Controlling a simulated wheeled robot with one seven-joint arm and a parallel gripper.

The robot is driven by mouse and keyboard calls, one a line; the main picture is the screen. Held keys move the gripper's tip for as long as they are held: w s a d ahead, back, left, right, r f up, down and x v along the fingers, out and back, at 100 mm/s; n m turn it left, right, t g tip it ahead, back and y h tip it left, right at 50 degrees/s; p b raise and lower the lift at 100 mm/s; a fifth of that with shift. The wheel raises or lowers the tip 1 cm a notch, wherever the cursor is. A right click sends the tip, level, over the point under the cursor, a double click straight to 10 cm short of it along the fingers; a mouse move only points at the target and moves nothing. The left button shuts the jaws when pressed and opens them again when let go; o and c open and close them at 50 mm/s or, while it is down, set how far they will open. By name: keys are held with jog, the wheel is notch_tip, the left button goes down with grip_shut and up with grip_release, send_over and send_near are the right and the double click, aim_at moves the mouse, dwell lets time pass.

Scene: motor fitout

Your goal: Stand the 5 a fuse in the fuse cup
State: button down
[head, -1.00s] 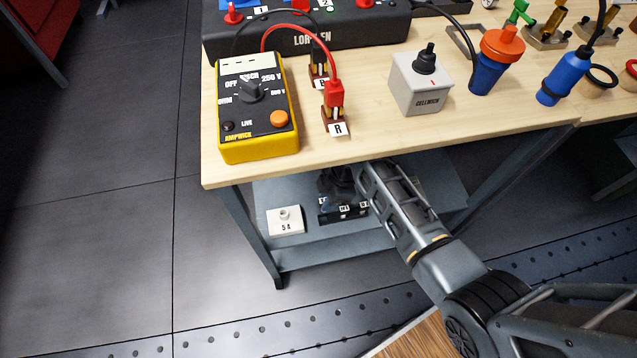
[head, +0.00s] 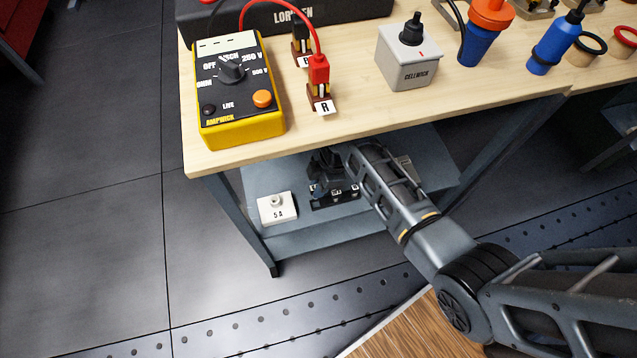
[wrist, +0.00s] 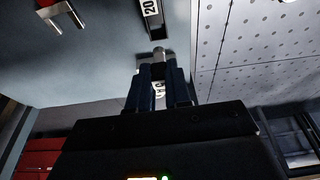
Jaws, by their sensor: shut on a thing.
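The fuse cup (head: 275,201) is a small round socket on a white block (head: 277,214) marked 5 A, on the left of the lower shelf. A dark labelled fuse rack (head: 335,200) lies right of it. My gripper (head: 325,170), dark and partly hidden by my arm, is at the rack, right of the cup. In the wrist view, my gripper (wrist: 160,75) is shut on a small grey, metal-ended cylinder (wrist: 159,54), which looks like a fuse. Its rating cannot be read. I cannot tell whether its lower end is clear of the rack.
The wooden bench top (head: 350,112) overhangs the shelf (head: 310,235), with a yellow meter (head: 240,95) and a grey box (head: 408,60) on it. A bench leg (head: 240,225) stands at the shelf's left front. The shelf in front of the cup is bare.

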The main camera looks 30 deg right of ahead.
jog(key=shift+f+b, duration=1)
jog(key=shift+f, duration=0.6)
jog(key=shift+f+b, duration=0.85)
jog(key=shift+f, duration=0.6)
dwell(0.9)
jog(key=c, duration=1)
grip_release()
jog(key=shift+r, duration=0.15)
jog(key=p+v, duration=0.1)
jog(key=v, duration=0.6)
jog(key=shift+d+r+p, duration=0.15)
jog(key=shift+r+p, duration=0.15)
jog(key=shift+p, duration=0.1)
jog(key=shift+s, duration=0.1)
